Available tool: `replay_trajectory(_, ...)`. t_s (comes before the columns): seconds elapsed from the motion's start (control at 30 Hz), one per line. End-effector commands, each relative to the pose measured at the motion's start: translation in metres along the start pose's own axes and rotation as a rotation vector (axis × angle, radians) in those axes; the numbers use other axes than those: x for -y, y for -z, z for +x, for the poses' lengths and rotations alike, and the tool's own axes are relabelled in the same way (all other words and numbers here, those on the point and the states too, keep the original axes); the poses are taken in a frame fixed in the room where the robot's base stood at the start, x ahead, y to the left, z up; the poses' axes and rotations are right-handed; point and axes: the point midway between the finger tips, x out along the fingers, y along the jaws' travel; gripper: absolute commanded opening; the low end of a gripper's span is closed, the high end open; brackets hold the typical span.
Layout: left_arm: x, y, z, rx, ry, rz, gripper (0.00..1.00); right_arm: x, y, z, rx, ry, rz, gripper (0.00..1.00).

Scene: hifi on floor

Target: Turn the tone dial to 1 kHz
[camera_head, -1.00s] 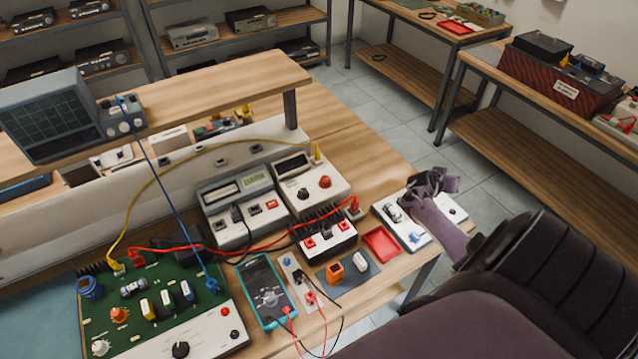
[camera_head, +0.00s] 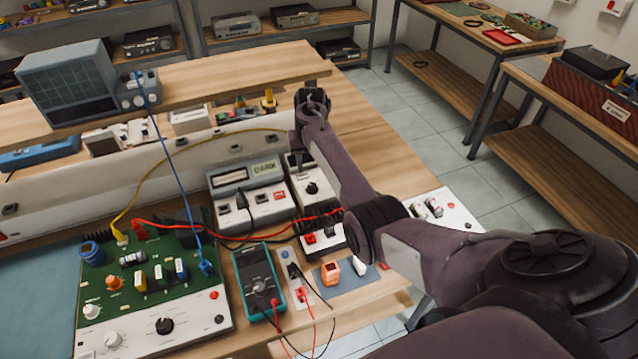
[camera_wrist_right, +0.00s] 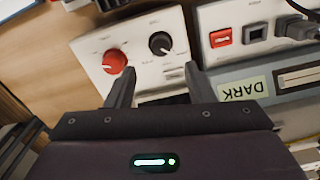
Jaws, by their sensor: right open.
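A white box with a display (camera_head: 297,160) stands on the bench, partly hidden behind my right arm in the head view. Its black knob (camera_head: 312,188) shows there; its red knob is hidden. The right wrist view shows the red knob (camera_wrist_right: 114,61) and the black knob (camera_wrist_right: 160,43) with scale marks too small to read. I cannot tell which is the tone dial. My right gripper (camera_wrist_right: 158,75) is open and empty, its fingers over the box and apart from both knobs. My left gripper is out of view.
A grey-topped meter labelled DARK (camera_head: 245,180) stands left of the box. A green circuit board (camera_head: 150,265), a teal multimeter (camera_head: 260,280) and loose leads crowd the front. The wooden shelf (camera_head: 220,85) runs behind.

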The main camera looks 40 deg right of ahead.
Motion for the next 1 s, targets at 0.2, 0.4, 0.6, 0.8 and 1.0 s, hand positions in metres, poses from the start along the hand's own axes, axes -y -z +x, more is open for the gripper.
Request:
replay_trajectory(0.2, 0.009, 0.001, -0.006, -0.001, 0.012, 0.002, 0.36, 0.000, -0.002, 0.031, 0.007, 0.001, -0.002, 0.49)
replay_trajectory(0.4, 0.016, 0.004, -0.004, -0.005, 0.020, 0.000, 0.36, -0.001, -0.001, 0.061, 0.004, 0.000, 0.001, 0.49)
replay_trajectory(0.6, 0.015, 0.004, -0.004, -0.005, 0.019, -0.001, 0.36, -0.001, -0.001, 0.074, 0.002, -0.001, 0.001, 0.49)
replay_trajectory(0.8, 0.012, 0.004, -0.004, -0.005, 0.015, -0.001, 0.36, -0.001, -0.001, 0.075, 0.001, -0.001, 0.001, 0.49)
replay_trajectory(1.0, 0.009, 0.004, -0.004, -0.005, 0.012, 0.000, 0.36, -0.001, -0.001, 0.075, 0.001, -0.001, 0.002, 0.30)
